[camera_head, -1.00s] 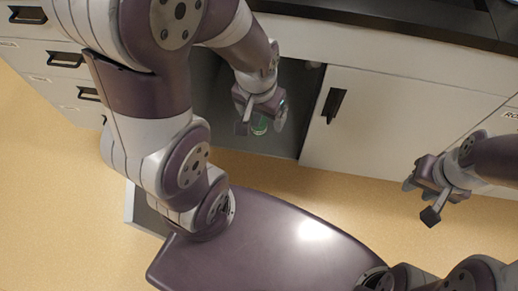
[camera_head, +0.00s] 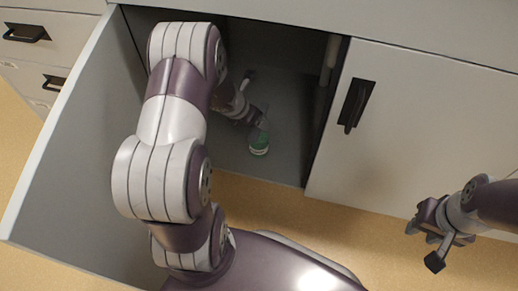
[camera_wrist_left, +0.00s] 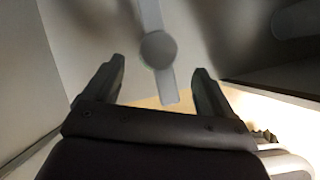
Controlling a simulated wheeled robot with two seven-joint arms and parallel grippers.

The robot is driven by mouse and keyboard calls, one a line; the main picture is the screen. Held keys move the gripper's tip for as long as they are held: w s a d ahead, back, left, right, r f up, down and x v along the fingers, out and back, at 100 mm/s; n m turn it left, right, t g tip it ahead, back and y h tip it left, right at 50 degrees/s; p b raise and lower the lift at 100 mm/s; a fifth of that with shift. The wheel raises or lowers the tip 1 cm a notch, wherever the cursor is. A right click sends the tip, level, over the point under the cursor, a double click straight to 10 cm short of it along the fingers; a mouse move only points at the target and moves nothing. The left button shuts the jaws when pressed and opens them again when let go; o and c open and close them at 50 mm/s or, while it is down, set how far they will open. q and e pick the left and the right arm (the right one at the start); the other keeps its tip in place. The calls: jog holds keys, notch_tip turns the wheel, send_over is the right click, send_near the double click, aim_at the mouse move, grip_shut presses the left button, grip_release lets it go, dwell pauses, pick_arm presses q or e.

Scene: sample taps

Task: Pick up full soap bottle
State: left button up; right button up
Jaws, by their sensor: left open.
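A small soap bottle (camera_head: 259,143) with a green lower part and a pale, clear-looking top stands on the floor of the open cabinet in the head view. My left gripper (camera_head: 254,100) is inside the cabinet, just above and beside the bottle, partly hidden by my arm. In the left wrist view the left gripper (camera_wrist_left: 158,88) is open. My right gripper (camera_head: 424,243) is open and empty, outside at the right.
An open cabinet door (camera_head: 75,140) stands along the left of my left arm. A closed white door (camera_head: 430,130) with a black handle (camera_head: 356,104) is at the right. A pale upright pipe (camera_head: 329,60) is inside the cabinet. Drawers (camera_head: 30,55) are at far left.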

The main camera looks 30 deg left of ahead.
pick_arm(q)
jog(key=b+x, duration=0.4)
jog(key=x, duration=0.3)
jog(key=shift+a, duration=0.1)
jog(key=shift+w, duration=0.15)
jog(key=shift+r, duration=0.15)
